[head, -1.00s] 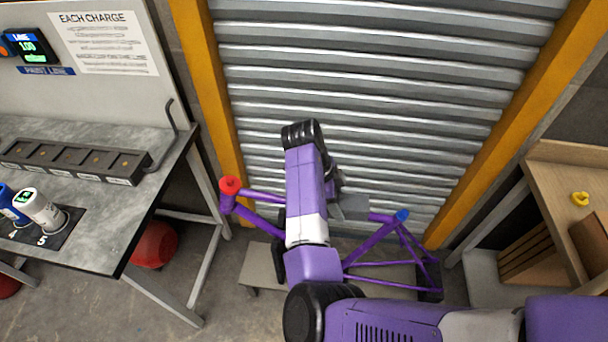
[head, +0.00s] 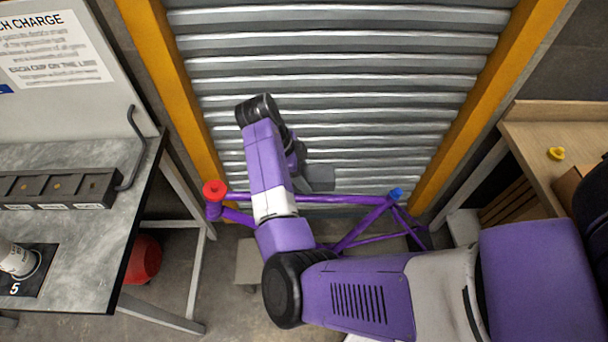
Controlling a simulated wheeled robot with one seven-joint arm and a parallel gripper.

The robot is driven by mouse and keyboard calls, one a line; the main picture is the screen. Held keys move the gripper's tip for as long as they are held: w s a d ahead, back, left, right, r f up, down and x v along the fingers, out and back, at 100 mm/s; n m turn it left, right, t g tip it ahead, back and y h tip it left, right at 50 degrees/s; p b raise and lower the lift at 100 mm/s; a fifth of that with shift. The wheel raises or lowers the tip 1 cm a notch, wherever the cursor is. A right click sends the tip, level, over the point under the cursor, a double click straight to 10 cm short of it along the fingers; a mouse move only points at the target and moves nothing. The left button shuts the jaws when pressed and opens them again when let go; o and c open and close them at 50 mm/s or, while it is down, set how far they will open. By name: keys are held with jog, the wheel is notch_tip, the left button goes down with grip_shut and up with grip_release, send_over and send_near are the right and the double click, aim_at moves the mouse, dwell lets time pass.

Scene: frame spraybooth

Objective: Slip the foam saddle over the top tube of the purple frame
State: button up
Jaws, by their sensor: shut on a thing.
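The purple frame (head: 362,232) stands before the shutter, with a red cap (head: 214,190) at its left end and a blue cap (head: 396,194) at its right. Its top tube (head: 345,199) runs nearly level, and my arm hides part of it. My gripper (head: 301,183) is mostly hidden behind my arm. It is shut on a grey block, which looks like the foam saddle (head: 319,178). The saddle shows just above the top tube in the picture, right of my forearm. I cannot tell whether it touches the tube.
A grey workbench (head: 85,235) with a black slotted rack (head: 60,187) and a white cup (head: 18,262) is at left. A red round object (head: 143,260) is beneath it. A wooden bench (head: 540,140) with a yellow item (head: 556,153) is at right. The ribbed shutter (head: 340,90) closes the back.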

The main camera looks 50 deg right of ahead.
aim_at(304, 196)
jog(key=shift+f+b, duration=3.55)
jog(key=shift+f, duration=1.1)
jog(key=shift+f+b, duration=0.35)
jog(key=shift+f, duration=0.15)
jog(key=o, duration=1.4)
jog(key=shift+r, duration=0.15)
jog(key=b+v, duration=0.1)
jog(key=v, duration=0.6)
jog(key=shift+w+r, duration=0.15)
jog(key=shift+r, duration=0.1)
